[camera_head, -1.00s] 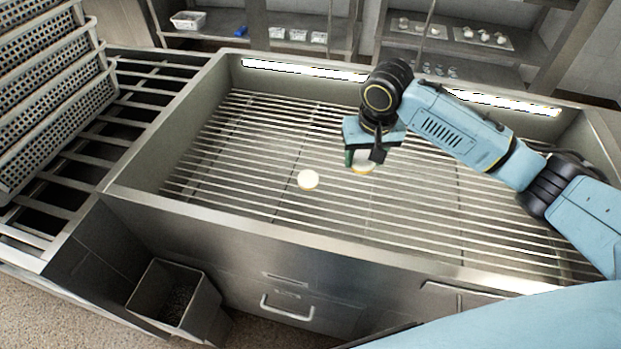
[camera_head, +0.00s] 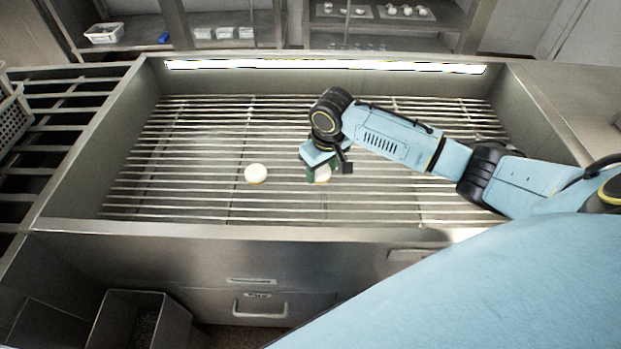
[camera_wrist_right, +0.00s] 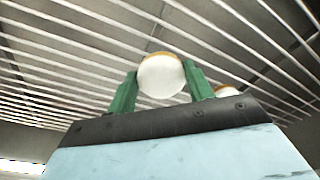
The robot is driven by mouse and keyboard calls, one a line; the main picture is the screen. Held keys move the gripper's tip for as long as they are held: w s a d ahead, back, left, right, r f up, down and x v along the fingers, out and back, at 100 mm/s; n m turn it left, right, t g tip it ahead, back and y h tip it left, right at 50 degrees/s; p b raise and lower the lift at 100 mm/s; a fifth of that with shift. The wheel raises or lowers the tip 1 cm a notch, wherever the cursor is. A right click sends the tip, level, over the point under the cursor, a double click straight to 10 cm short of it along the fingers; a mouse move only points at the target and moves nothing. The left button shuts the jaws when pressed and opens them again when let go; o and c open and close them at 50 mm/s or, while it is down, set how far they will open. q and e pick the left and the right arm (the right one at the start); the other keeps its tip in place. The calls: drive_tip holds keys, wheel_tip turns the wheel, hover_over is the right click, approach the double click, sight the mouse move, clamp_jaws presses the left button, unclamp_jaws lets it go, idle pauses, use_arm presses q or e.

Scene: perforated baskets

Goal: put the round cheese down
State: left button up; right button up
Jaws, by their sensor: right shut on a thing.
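My right gripper (camera_head: 319,176) is shut on a round white cheese (camera_head: 323,173) with an orange-brown edge. In the wrist view the cheese (camera_wrist_right: 161,76) sits between the two green fingers (camera_wrist_right: 160,70). It is over the bars of the metal rack (camera_head: 190,203); I cannot tell whether it touches them. A second round cheese (camera_head: 256,173) lies on the rack, to the left of the gripper and apart from it. In the wrist view this second cheese (camera_wrist_right: 228,91) is partly hidden behind the right finger and palm. My left gripper is not in view.
Raised metal walls (camera_head: 70,200) enclose the rack, with wide free room on its left. A perforated basket (camera_head: 12,118) shows at the far left edge. A metal bin (camera_head: 140,325) stands below at front left. Shelves (camera_head: 225,45) with small items are behind.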

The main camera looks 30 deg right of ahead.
sight(321, 180)
drive_tip(key=shift+f, duration=0.65)
wheel_tip(321, 180, down, 3)
drive_tip(key=shift+f+b, duration=0.1)
drive_tip(key=shift+b, duration=0.5)
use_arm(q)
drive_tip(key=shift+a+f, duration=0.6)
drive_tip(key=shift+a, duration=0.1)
use_arm(e)
drive_tip(key=shift+f, duration=0.1)
drive_tip(key=o, duration=1.1)
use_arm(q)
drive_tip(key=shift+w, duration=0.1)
